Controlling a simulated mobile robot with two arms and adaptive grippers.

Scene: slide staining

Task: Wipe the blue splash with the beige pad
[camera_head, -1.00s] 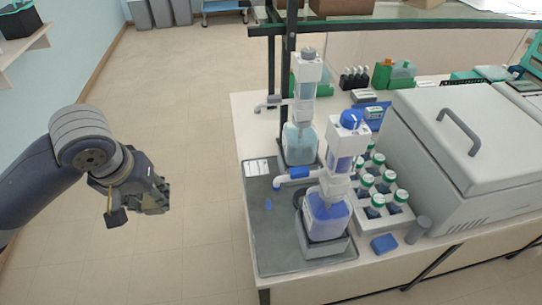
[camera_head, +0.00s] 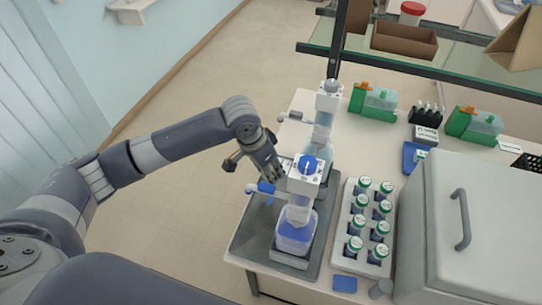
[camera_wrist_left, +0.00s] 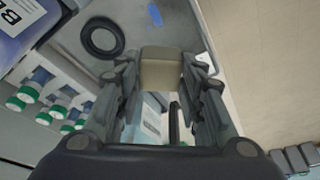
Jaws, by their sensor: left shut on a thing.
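My left gripper (camera_head: 272,174) is at the left edge of the bench, behind and left of the blue-capped dispenser bottle (camera_head: 296,232). In the left wrist view the gripper (camera_wrist_left: 162,80) is shut on the beige pad (camera_wrist_left: 162,70), a small block between its fingertips. The head view does not clearly show the pad. The blue splash (camera_wrist_left: 155,14) lies on the grey tray (camera_wrist_left: 185,40), beyond the pad and apart from it in the wrist view. My right gripper is not in view.
A second dispenser bottle (camera_head: 324,125) stands behind. A white rack (camera_head: 340,240) of green-capped bottles is right of the tray, with a blue block (camera_head: 345,284) in front. A dark ring (camera_wrist_left: 103,37) lies on the tray. A large grey lidded machine (camera_head: 485,220) fills the right.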

